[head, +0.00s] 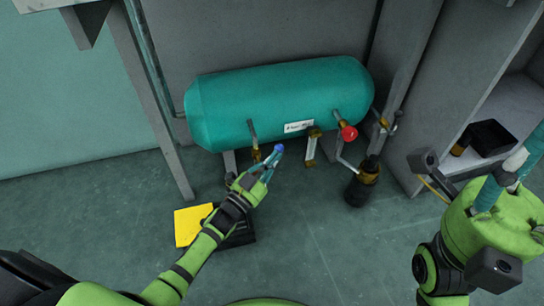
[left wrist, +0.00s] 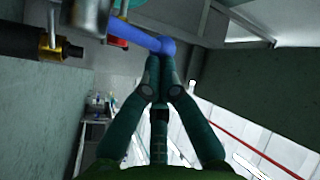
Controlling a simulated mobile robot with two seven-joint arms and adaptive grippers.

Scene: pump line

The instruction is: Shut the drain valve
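A teal tank (head: 280,100) lies along the wall with valves and pipes on its lower front. Below its left part is a brass valve fitting (head: 257,156) with a blue lever (head: 279,148). My left gripper (head: 270,163) is at this lever. In the left wrist view the blue lever (left wrist: 135,36) runs from the upper left, and its end is just beyond the fingertips (left wrist: 160,68). The fingers are together, with no object visible between them; whether they touch the lever I cannot tell. Part of my right arm (head: 490,225) shows at the right; its finger state is unclear.
A red knob (head: 348,132) and a white label (head: 299,126) are on the tank's front. A dark cylinder (head: 361,188) hangs or stands below the right end. A yellow sheet (head: 190,225) lies left of my left forearm. Shelves (head: 510,110) stand at the right.

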